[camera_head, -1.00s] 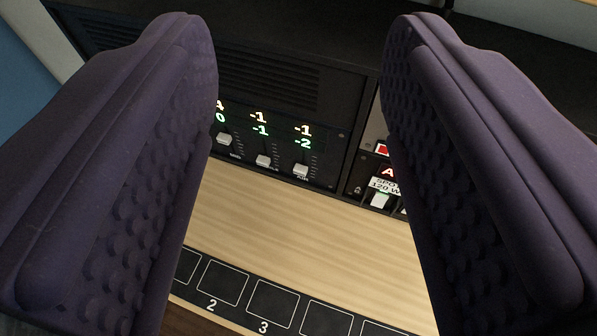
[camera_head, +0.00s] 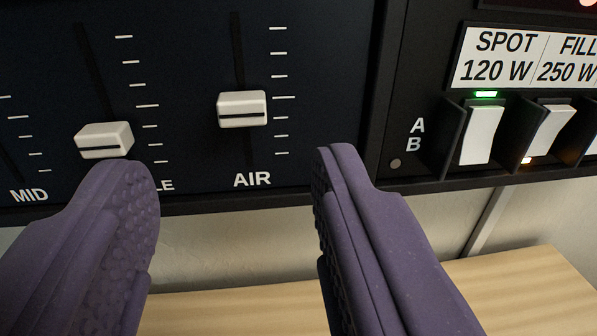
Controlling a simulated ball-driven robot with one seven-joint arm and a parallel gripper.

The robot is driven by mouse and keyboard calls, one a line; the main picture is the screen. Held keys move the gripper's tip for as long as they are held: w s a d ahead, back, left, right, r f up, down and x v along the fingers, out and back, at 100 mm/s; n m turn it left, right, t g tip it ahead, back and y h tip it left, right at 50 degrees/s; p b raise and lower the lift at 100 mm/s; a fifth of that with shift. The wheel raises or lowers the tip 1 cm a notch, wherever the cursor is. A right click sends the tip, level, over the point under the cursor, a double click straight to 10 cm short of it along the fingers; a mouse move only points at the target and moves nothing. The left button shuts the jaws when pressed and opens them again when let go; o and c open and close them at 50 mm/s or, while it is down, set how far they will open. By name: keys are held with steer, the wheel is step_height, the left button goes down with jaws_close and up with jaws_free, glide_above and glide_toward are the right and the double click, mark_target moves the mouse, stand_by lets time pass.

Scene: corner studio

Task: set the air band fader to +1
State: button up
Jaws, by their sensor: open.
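The air band fader is a white cap (camera_head: 242,109) with a dark line across it, on a vertical slot above the label AIR. Its line sits a little below the longer middle tick of the scale. My gripper (camera_head: 236,168) is open and empty. Its purple fingers reach up from below, tips at about the AIR label's height. The cap lies above the gap between them, and neither finger appears to touch it. The left fingertip overlaps the lower edge of the neighbouring fader cap (camera_head: 104,140) and partly hides its label. The number readouts are out of view.
The MID label (camera_head: 29,195) is at the far left. Right of the panel, white rocker switches (camera_head: 481,135) sit under SPOT and FILL labels, a green light lit above SPOT. A light wooden surface (camera_head: 235,308) lies below the panel.

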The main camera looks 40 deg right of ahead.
mark_target(240, 106)
steer(key=b+x, duration=0.1)
steer(key=x, duration=0.6)
steer(key=shift+b, duration=0.3)
steer(key=shift+s, duration=0.1)
jaws_close()
